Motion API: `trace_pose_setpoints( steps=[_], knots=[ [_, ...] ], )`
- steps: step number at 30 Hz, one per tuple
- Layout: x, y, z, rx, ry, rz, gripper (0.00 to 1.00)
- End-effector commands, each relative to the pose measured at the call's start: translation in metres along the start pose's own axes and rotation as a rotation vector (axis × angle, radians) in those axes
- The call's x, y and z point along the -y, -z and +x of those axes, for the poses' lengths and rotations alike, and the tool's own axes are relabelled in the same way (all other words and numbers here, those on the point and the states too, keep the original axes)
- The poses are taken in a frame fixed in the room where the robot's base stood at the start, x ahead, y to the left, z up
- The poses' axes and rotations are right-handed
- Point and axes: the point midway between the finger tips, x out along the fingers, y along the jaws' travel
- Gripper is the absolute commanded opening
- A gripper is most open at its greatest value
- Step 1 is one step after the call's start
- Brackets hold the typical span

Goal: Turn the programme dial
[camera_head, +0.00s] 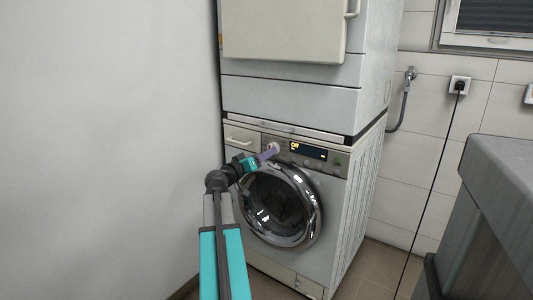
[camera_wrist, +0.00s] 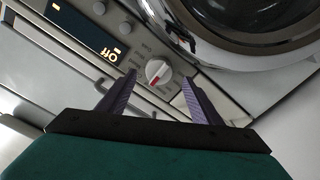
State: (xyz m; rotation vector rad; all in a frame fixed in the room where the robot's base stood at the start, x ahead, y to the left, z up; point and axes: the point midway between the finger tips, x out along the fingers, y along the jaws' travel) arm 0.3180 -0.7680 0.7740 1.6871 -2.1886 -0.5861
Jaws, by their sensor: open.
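The programme dial (camera_wrist: 158,72) is a round white knob with a red mark, on the washer's control panel in the wrist view. In the head view the dial (camera_head: 273,147) shows small, just beyond my fingertips. My gripper (camera_wrist: 160,88) is open, its two purple fingers apart, with the dial between and slightly beyond their tips. No contact with the dial is visible. In the head view my gripper (camera_head: 272,151) reaches the panel from the lower left. The display (camera_wrist: 85,33) beside the dial is lit with orange characters.
The round glass washer door (camera_head: 280,205) is shut below the panel. A dryer (camera_head: 290,90) is stacked above. A white wall (camera_head: 110,130) stands close on the left. A grey sink (camera_head: 505,180) stands at the right, with floor between.

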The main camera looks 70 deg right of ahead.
Motion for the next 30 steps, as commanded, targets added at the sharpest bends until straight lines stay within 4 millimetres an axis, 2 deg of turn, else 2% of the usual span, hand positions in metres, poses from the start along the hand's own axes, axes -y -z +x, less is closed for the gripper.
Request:
trace_pose_setpoints(
  steps=[3, 18, 24, 30],
  knots=[
    [-0.001, 0.0, -0.018, -0.001, 0.003, 0.0, 0.59],
    [0.001, 0.001, -0.083, -0.001, 0.003, -0.001, 0.59],
    [0.002, 0.001, -0.096, -0.001, 0.002, 0.0, 0.59],
    [0.002, 0.001, -0.097, -0.001, 0.001, 0.0, 0.59]
  ],
)
